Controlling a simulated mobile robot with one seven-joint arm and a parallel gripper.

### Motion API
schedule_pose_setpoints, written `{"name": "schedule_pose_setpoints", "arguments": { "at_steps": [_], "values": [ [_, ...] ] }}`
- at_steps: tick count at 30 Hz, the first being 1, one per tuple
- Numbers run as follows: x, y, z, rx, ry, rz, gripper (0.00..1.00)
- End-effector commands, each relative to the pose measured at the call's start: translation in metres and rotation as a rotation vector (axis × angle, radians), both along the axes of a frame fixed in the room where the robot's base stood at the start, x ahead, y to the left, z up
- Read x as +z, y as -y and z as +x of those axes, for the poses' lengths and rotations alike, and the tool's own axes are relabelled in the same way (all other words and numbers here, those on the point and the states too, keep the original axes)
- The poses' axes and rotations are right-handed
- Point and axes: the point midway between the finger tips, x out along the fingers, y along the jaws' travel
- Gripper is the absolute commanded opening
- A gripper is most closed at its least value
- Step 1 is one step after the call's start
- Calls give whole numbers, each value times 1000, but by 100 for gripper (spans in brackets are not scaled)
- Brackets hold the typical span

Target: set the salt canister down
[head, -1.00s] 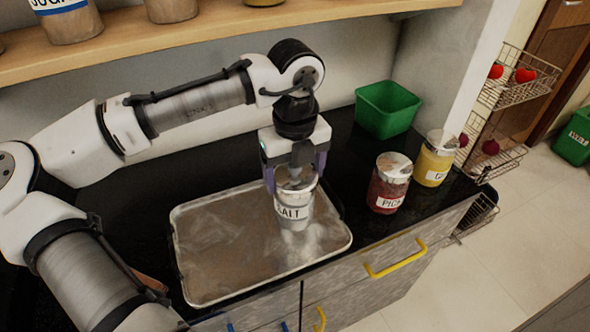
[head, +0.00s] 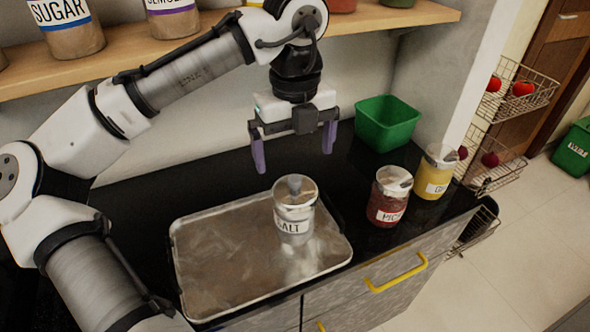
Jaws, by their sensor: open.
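The salt canister (head: 294,222) is a pale container with a metallic lid and a white label reading SALT. It stands upright on the right part of a metal tray (head: 215,262) on the black counter. My gripper (head: 294,160) is open and empty, with its two purple fingers spread wide. It hangs above and behind the canister, apart from it.
A red canister (head: 388,200) and a yellow canister (head: 434,175) stand right of the tray. A green bin (head: 387,122) sits at the back of the counter. A wooden shelf (head: 150,50) with canisters, including sugar (head: 68,28), runs above. The counter between tray and green bin is clear.

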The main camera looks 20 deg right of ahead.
Motion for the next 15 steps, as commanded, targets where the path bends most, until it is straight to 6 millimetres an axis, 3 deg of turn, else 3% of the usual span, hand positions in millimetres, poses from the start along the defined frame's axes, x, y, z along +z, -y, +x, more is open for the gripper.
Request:
{"name": "schedule_pose_setpoints", "arguments": {
  "at_steps": [6, 15],
  "values": [
    [26, 0, 0, 0, -1, 0, 100],
    [30, 0, 0, 1, -1, 1, 100]
  ]
}}
